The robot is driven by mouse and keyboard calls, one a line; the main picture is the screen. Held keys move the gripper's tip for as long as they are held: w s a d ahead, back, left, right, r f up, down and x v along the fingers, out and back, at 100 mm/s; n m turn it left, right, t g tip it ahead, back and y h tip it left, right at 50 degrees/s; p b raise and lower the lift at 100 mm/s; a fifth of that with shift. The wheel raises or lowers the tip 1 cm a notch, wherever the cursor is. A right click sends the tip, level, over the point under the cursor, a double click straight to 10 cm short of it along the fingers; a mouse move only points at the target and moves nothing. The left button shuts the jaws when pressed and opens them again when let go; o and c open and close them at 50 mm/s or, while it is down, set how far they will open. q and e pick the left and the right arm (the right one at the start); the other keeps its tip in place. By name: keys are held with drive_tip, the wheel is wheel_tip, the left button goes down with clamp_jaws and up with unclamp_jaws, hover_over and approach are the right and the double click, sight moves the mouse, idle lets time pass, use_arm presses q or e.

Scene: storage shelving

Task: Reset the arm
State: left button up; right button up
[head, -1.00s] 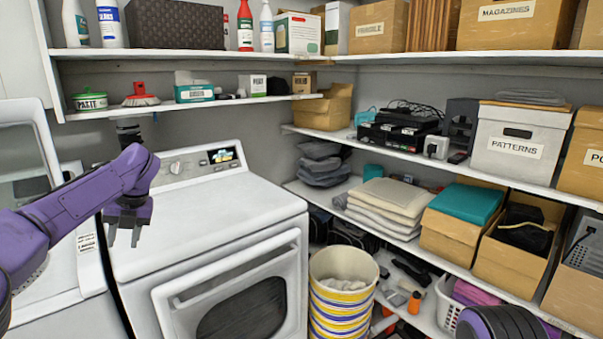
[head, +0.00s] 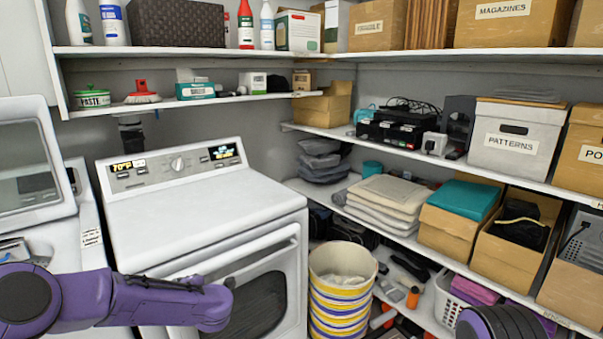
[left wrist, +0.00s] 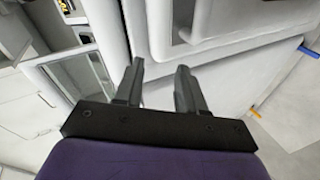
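My left arm (head: 150,304) is purple and comes in low from the left in the head view, in front of the white front-loading machine (head: 205,205). Its gripper fingers are not visible there. In the left wrist view my left gripper (left wrist: 160,70) shows two dark fingers apart with nothing between them, so it is open and empty. White machine panels lie beyond the fingers. Only a dark, purple-edged part of my right arm (head: 500,322) shows at the lower right of the head view. My right gripper is out of view.
A striped bin (head: 342,285) stands right of the machine. Shelves along the back and right hold boxes, bottles, folded cloths (head: 385,200) and a white basket (head: 452,302). Another white machine (head: 28,165) with a raised lid stands at left. The front machine's top is clear.

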use_arm(q)
drive_tip(key=s+d+f+m+h, duration=0.3)
drive_tip(key=s+f+m, duration=0.3)
drive_tip(key=s+f, duration=0.3)
drive_tip(key=s+d+f+m+h, duration=0.3)
drive_tip(key=s+f+m, duration=0.3)
drive_tip(key=s+f, duration=0.35)
drive_tip(key=s+a+f+m+g, duration=0.2)
drive_tip(key=s+f+g, duration=0.1)
drive_tip(key=s, duration=1)
drive_tip(key=s+a+f+m+g, duration=0.2)
drive_tip(key=s+f+m, duration=0.1)
drive_tip(key=s, duration=0.9)
drive_tip(key=shift+s+a+m+g+h, duration=0.3)
drive_tip(key=shift+s+a+g, duration=0.05)
drive_tip(key=shift+a+g, duration=0.05)
